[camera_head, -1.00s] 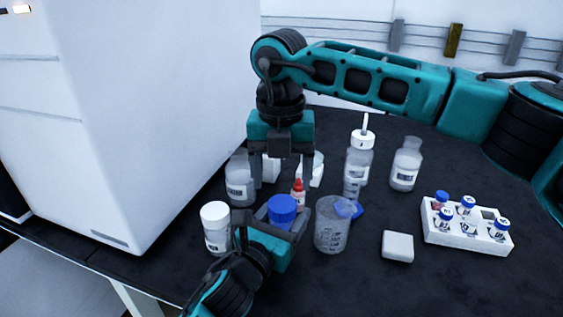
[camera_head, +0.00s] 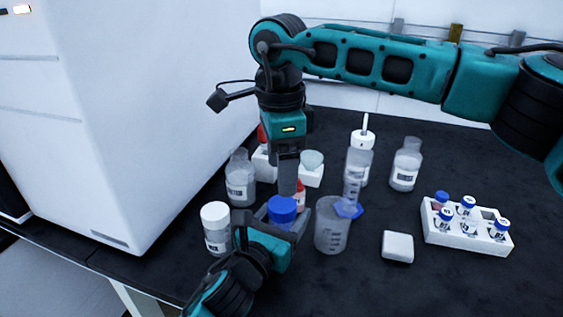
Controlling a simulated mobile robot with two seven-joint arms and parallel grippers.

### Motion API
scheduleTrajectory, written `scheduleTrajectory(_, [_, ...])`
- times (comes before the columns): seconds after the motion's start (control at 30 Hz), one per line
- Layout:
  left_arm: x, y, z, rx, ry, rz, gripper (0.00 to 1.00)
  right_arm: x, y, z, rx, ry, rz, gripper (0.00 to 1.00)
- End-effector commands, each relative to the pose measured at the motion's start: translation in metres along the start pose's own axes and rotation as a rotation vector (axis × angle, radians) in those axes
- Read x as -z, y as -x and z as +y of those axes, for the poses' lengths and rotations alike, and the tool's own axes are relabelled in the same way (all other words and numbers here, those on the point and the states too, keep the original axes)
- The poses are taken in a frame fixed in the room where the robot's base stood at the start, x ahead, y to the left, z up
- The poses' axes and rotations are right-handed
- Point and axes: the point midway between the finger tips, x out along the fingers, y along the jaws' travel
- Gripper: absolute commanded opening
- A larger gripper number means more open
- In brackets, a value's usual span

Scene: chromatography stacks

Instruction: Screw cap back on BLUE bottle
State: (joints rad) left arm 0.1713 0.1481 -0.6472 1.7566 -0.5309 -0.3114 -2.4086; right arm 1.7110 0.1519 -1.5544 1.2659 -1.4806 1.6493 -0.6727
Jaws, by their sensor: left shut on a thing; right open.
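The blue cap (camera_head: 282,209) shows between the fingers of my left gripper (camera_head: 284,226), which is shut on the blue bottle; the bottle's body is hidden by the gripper. Whether the cap sits straight or tight on the neck cannot be told. My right gripper (camera_head: 287,190) points down just above and behind the blue cap. It is open, turned edge-on to the view, so its fingers overlap. I see nothing held in it.
A white-capped bottle (camera_head: 216,228) stands left of my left gripper, a beaker (camera_head: 332,226) close on its right. A red-tipped bottle (camera_head: 299,196) and a graduated cylinder (camera_head: 352,188) stand behind. A vial rack (camera_head: 467,238) is at right. The front right table is clear.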

Motion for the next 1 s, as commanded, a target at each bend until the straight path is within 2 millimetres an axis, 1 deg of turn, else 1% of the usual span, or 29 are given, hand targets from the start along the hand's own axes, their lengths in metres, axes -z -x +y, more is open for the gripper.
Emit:
scheduleTrajectory(0.1, [-0.001, 0.000, 0.000, 0.000, 0.000, -0.002, 0.00, 0.000, 0.002, 0.000, 0.000, 0.135, 0.000, 0.74])
scheduleTrajectory(0.23, [-0.001, 0.000, 0.000, 0.000, 0.000, -0.002, 0.00, 0.000, 0.002, 0.000, 0.000, 0.223, 0.000, 0.74])
scheduleTrajectory(0.37, [-0.001, 0.000, 0.000, 0.000, 0.000, -0.002, 0.00, 0.000, 0.003, 0.000, 0.000, 0.254, -0.001, 0.74])
scheduleTrajectory(0.67, [-0.001, 0.000, 0.000, 0.000, 0.000, -0.002, 0.00, 0.000, 0.002, 0.000, -0.001, 0.254, -0.001, 0.74])
scheduleTrajectory(0.77, [-0.001, 0.000, 0.000, 0.000, 0.000, -0.002, 0.00, 0.000, -0.004, 0.000, -0.001, 0.253, -0.001, 0.74])
scheduleTrajectory(0.83, [-0.001, 0.000, 0.000, 0.000, 0.000, -0.002, 0.00, 0.000, -0.011, 0.000, -0.001, 0.253, -0.001, 0.74])
scheduleTrajectory(1.0, [-0.001, 0.000, 0.000, 0.000, 0.000, -0.002, 0.00, 0.000, -0.038, 0.001, -0.003, 0.252, 0.000, 0.74])
